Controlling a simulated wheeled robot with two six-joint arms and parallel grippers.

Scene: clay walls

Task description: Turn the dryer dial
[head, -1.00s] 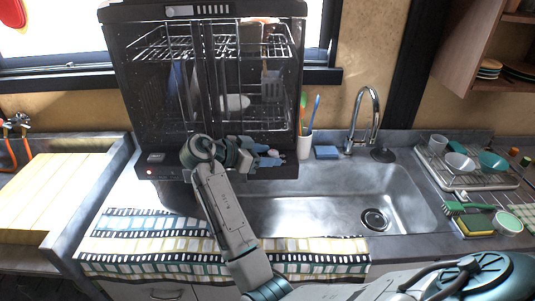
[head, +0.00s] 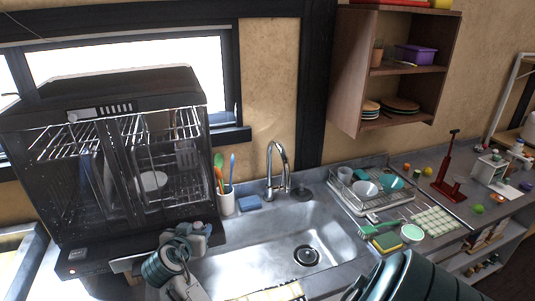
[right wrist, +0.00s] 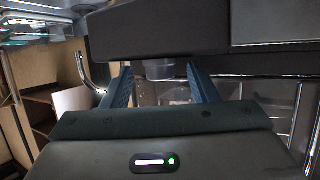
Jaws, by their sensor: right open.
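The black dish dryer (head: 110,175) stands left of the sink, with racks and dishes showing through its clear front. My right gripper (head: 203,228) is at the dryer's lower right front corner. In the right wrist view its two blue fingers (right wrist: 159,72) are apart. A short grey round dial (right wrist: 159,69) shows between the fingertips, under a dark panel (right wrist: 160,32) of the dryer. I cannot tell whether the fingers touch it. In the head view the dial is hidden by the gripper. My left gripper is not in view.
A utensil cup (head: 227,203) and blue sponge (head: 250,203) stand behind the sink (head: 262,245), near the faucet (head: 279,170). A dish rack (head: 345,200) is to the right. A wooden shelf (head: 345,80) hangs above.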

